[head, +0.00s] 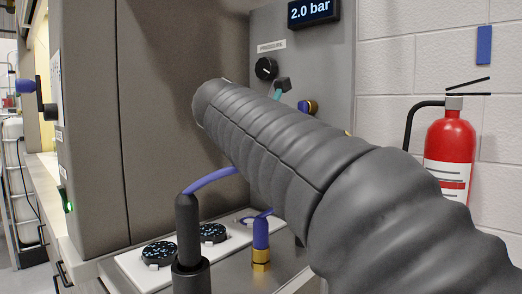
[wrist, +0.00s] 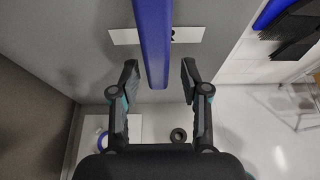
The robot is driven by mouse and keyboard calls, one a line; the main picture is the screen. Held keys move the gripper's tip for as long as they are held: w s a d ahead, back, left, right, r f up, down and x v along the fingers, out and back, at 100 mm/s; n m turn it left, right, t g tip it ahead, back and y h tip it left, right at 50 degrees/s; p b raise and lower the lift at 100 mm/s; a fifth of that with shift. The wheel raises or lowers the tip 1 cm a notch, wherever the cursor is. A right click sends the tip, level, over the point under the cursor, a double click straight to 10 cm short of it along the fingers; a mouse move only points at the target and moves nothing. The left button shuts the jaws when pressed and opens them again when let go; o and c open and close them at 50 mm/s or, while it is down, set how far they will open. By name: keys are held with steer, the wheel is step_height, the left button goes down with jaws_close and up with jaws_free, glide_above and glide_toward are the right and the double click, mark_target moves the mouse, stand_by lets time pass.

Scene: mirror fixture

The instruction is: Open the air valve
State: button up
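In the wrist view a long blue bar (wrist: 154,45), which looks like the air valve's lever, runs down from the top edge between my fingers. My gripper (wrist: 160,70) is open, with one finger on each side of the bar and a visible gap to both. Whether the bar lies at fingertip depth is hard to tell. In the head view my grey-sleeved arm hides most of the gripper; a dark fingertip with teal (head: 281,88) shows above the sleeve. A small brass and blue fitting (head: 308,106) sits just right of it on the panel.
A grey panel (head: 340,60) carries a display (head: 313,11) reading 2.0 bar and a black pressure knob (head: 266,68). A red fire extinguisher (head: 450,150) hangs at right. Below, a white plate (head: 135,265) holds two dark discs near a brass fitting (head: 261,258) with blue hose.

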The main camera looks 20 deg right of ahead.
steer(key=shift+a, duration=0.1)
steer(key=v, duration=1.2)
stand_by(0.4)
